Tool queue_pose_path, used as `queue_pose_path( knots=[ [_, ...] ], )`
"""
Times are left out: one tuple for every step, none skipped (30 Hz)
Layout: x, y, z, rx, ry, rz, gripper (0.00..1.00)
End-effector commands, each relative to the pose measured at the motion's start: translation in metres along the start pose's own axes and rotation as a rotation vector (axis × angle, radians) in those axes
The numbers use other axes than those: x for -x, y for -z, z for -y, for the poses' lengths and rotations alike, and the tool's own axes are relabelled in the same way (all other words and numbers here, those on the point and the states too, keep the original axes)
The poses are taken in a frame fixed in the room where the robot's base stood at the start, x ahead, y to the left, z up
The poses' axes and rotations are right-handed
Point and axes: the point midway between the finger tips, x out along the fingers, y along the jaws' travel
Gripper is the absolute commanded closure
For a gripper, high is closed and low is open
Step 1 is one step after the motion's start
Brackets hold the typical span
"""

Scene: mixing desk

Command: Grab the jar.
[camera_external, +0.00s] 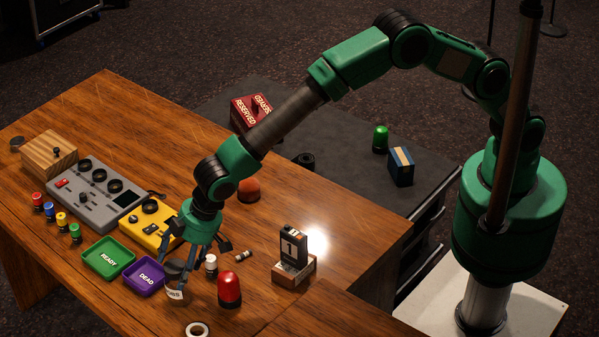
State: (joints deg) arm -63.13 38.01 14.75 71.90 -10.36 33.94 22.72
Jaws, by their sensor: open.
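A small clear jar (174,294) with a pale lettered label stands near the front of the wooden desk, just in front of the purple tray. A dark round shape at its top may be a lid or part of a finger; I cannot tell which. My gripper (189,264) points down above and right beside the jar, with its dark fingers spread. One finger overlaps the jar's upper right in this view. I cannot tell whether it touches the jar. The gripper is open.
Close by are a green READY tray (108,257), a purple DEAD tray (144,277), a white-capped bottle (211,266), a red dome (229,290) and a tape roll (197,329). A grey mixer (97,194) and yellow meter (151,225) stand behind left.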

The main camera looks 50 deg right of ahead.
Motion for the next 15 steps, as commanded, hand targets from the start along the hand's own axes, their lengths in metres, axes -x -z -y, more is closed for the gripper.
queue_pose_path(
  knots=[
    [-0.006, -0.002, 0.0, 0.0, 0.0, 0.001, 0.27],
    [-0.009, -0.002, 0.001, 0.0, 0.0, 0.002, 0.27],
    [-0.014, -0.003, 0.001, 0.0, 0.0, 0.002, 0.27],
    [-0.018, -0.003, 0.001, 0.0, -0.001, 0.002, 0.27],
    [-0.022, -0.004, 0.001, 0.001, -0.001, 0.003, 0.27],
    [-0.028, -0.005, 0.002, 0.001, -0.001, 0.003, 0.27],
    [-0.031, -0.005, 0.002, 0.001, -0.001, 0.003, 0.27],
    [-0.034, -0.004, 0.002, 0.0, -0.001, 0.002, 0.27],
    [-0.037, -0.004, 0.002, 0.0, -0.001, 0.002, 0.27],
    [-0.04, -0.004, 0.002, 0.0, -0.001, 0.002, 0.27],
    [-0.042, -0.003, 0.002, 0.0, 0.0, 0.001, 0.27],
    [-0.044, -0.003, 0.002, 0.0, 0.0, 0.001, 0.27],
    [-0.046, -0.003, 0.002, 0.0, 0.0, 0.001, 0.27],
    [-0.046, -0.003, 0.002, 0.0, 0.0, 0.001, 0.27],
    [-0.047, -0.003, 0.002, 0.0, 0.0, 0.0, 0.27]
  ],
)
